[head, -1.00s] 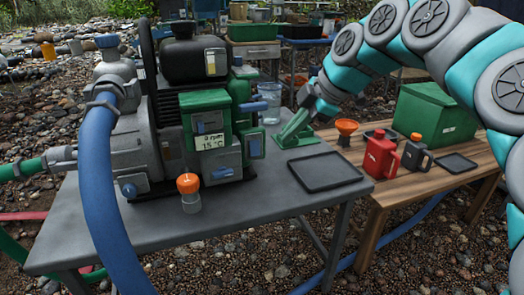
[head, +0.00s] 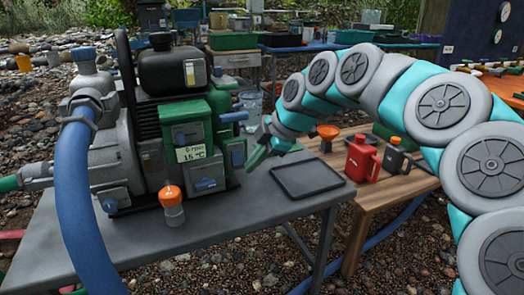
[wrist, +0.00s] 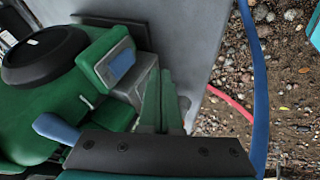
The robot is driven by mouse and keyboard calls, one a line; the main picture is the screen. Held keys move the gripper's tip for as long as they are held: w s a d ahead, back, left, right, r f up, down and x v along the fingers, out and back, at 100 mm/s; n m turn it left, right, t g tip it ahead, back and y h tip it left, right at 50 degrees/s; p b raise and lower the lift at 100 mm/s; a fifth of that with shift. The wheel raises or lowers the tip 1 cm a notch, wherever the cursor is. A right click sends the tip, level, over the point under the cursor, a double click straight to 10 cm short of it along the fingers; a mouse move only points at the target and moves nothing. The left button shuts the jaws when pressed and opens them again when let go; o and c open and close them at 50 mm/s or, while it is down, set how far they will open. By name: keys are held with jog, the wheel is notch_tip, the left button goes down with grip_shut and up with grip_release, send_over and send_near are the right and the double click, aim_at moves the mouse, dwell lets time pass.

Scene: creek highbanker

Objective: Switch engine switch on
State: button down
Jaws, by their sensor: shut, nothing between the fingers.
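The engine pump (head: 170,125) stands on a grey table, with a black tank on top and a green control box whose small display (head: 191,154) reads 15 °C. Blue handles show on its front (head: 205,184) and right side (head: 233,116); I cannot tell which part is the engine switch. My gripper (head: 252,166) is shut and empty, just right of the engine, above the table. In the wrist view, its green fingers (wrist: 160,78) are together beside a green housing with a blue part (wrist: 122,62); contact is unclear.
A black tray (head: 305,178) lies on the grey table (head: 235,215). An orange-capped jar (head: 171,208) stands before the engine. A red jug (head: 362,160) and a dark jug (head: 395,158) stand on the wooden bench (head: 385,195). A thick blue hose (head: 75,190) hangs at left.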

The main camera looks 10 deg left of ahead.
aim_at(236, 162)
jog(key=shift+w+a+f, duration=0.3)
jog(key=shift+w+a, duration=0.2)
jog(key=shift+w, duration=0.15)
jog(key=shift+w+a+f, duration=0.3)
jog(key=shift+w+a, duration=0.2)
jog(key=shift+w, duration=0.1)
jog(key=shift+w+a+f, duration=0.3)
jog(key=shift+w+a, duration=0.2)
jog(key=shift+w, duration=0.15)
jog(key=shift+w+a+f+t, duration=0.1)
jog(key=shift+w+t, duration=0.05)
jog(key=shift+t, duration=0.15)
jog(key=shift+r, duration=0.9)
